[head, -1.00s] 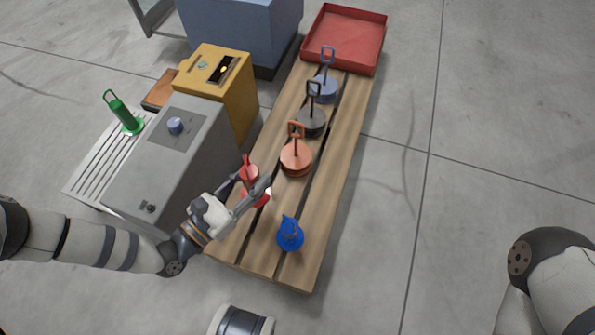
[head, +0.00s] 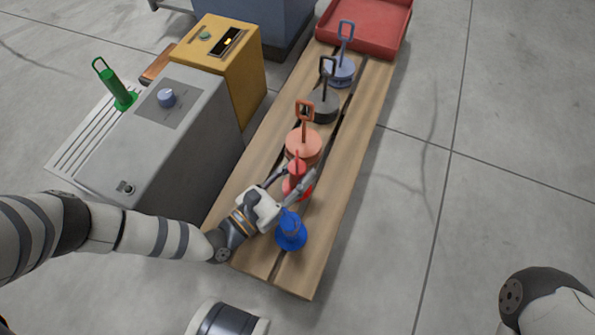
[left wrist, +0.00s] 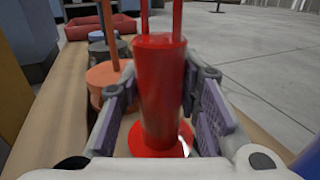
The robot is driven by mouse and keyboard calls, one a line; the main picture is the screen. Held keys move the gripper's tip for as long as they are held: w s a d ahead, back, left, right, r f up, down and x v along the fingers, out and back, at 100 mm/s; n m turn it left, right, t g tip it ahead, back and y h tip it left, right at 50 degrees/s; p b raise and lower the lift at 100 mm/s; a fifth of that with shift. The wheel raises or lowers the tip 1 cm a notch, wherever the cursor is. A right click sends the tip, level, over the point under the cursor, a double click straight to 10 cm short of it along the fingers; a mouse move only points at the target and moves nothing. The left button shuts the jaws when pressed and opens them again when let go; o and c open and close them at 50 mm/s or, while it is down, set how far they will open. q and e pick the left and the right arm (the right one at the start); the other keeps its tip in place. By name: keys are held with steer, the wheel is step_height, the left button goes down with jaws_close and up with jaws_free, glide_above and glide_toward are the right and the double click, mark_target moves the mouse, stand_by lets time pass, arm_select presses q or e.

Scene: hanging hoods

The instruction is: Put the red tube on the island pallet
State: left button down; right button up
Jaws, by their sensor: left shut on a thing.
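My left gripper (head: 293,176) is shut on the red tube (head: 297,168). The tube has a round body, a wide foot flange and a handle on top, and it is upright. In the left wrist view the red tube (left wrist: 160,95) stands between the two finger pads (left wrist: 168,108). It is over the wooden pallet (head: 352,140), between the blue tube (head: 290,234) and an orange round weight (head: 303,146). I cannot tell whether its flange touches the boards. My right gripper is not in view.
A grey weight (head: 324,108) and a blue-grey weight (head: 340,72) stand farther along the pallet, before a red tray (head: 368,28). A grey machine (head: 185,150), a yellow box (head: 240,75) and a green tube (head: 112,85) are on the left. The floor right of the pallet is clear.

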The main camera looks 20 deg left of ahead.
arm_select(q)
steer(key=c, duration=1.2)
jaws_free()
steer(key=p+v, duration=0.3)
steer(key=v, duration=0.9)
